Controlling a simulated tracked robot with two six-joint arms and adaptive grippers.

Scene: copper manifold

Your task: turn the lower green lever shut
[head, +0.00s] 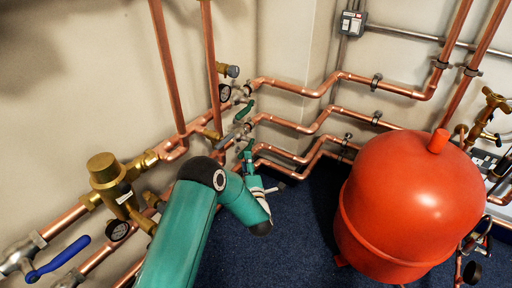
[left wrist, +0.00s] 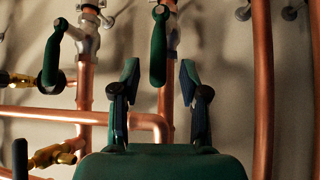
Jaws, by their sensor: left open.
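Two green levers show in the left wrist view. One green lever (left wrist: 158,47) hangs straight down in front of a vertical copper pipe, its lower end between my finger tips. The other green lever (left wrist: 52,55) hangs to the left, outside the jaws. My left gripper (left wrist: 158,80) is open around the first lever's end, with a gap on both sides. In the head view an upper green lever (head: 245,109) sits clear above my left gripper (head: 248,155), which is at the lower valve by the wall. There the gripper largely hides the lower lever. My right gripper is out of view.
Copper pipes (head: 300,90) run along both walls close around the gripper. A red tank (head: 410,205) stands to the right on the blue floor (head: 300,245). A brass valve (head: 110,180) and a blue lever (head: 58,258) are at the left. Open floor lies between gripper and tank.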

